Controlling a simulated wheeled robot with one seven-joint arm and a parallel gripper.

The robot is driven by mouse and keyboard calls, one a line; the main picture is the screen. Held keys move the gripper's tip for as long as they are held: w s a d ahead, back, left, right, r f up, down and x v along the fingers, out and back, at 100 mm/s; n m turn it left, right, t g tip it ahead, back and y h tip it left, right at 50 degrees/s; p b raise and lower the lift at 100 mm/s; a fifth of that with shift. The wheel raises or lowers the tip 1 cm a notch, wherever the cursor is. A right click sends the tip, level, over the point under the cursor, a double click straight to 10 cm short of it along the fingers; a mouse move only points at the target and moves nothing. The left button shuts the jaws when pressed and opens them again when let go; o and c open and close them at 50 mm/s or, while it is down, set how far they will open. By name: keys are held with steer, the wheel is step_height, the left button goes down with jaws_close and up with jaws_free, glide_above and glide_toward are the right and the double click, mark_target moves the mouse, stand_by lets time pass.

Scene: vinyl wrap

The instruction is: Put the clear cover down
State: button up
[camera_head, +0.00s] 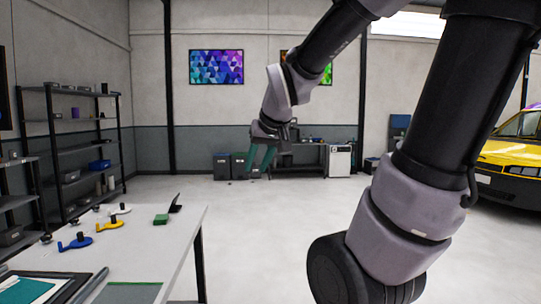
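My gripper (260,168) hangs from the arm near the middle of the head view, with teal fingers pointing down. It is small in the picture, and I cannot tell how far apart the fingers are or whether something is between them. I cannot make out a clear cover for certain. The white table (172,232) is at the lower left, and the gripper appears up and to the right of it in the picture.
The table holds a blue item (76,243), a yellow item (109,225), a green block (161,219), a dark upright piece (175,203) and flat sheets at the near end. Shelving (85,160) stands left. Open floor (262,240) lies right of the table.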

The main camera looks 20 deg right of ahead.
steer(key=s+r+m+y, duration=0.1)
steer(key=s+r+m, duration=0.1)
steer(key=s, duration=0.7)
steer(key=shift+s+a+r+m, duration=0.2)
steer(key=shift+r+m, duration=0.2)
steer(key=shift+r, duration=0.3)
steer(key=shift+a+g, duration=0.1)
steer(key=shift+g, duration=0.2)
